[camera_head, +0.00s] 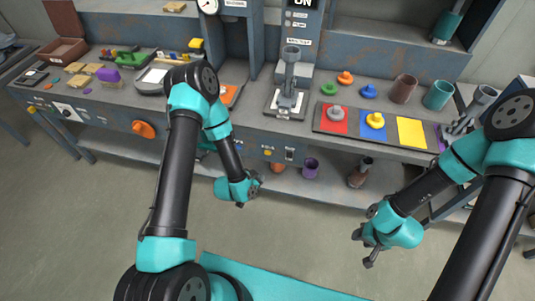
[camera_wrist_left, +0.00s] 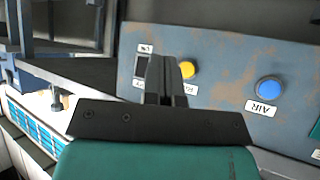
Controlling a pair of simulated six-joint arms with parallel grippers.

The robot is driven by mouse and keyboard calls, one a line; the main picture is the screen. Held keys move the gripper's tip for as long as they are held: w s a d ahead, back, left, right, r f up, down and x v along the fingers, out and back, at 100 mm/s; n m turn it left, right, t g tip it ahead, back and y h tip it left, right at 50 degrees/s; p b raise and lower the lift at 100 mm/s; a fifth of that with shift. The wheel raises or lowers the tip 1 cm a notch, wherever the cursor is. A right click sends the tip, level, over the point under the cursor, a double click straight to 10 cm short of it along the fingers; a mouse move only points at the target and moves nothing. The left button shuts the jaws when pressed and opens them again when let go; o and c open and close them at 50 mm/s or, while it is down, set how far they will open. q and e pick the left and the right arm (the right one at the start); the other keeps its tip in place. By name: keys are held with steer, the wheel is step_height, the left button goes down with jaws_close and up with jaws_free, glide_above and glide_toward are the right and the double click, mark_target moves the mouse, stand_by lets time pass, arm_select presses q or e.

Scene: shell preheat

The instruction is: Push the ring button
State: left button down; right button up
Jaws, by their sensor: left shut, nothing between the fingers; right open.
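A round yellow button (camera_wrist_left: 188,69) sits on the blue-grey front panel in the left wrist view. Its label (camera_wrist_left: 190,88) is partly hidden by my fingers, and only its first letter or so shows. In the head view the yellow button (camera_head: 267,153) is small on the bench front. My left gripper (camera_head: 254,188) is shut and empty in front of the bench, below the button in the picture. In the wrist view its fingertips (camera_wrist_left: 162,72) appear beside the button; contact cannot be told. My right gripper (camera_head: 365,249) is open and empty, low at the right.
A blue button (camera_wrist_left: 268,90) labelled AIR and a dark switch (camera_wrist_left: 143,66) flank the yellow button. An orange knob (camera_head: 143,129) sticks out of the bench front. A purple cup (camera_head: 311,167) and a brown bottle (camera_head: 360,173) stand on the lower shelf.

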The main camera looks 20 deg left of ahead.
arm_select(q)
steer(key=w, duration=0.8)
steer(key=shift+w+a, duration=0.2)
steer(key=shift+w, duration=0.2)
steer(key=shift+w, duration=0.8)
stand_by(3.0)
steer(key=shift+s, duration=0.85)
steer(key=shift+s+d, duration=0.1)
steer(key=shift+s, duration=2.4)
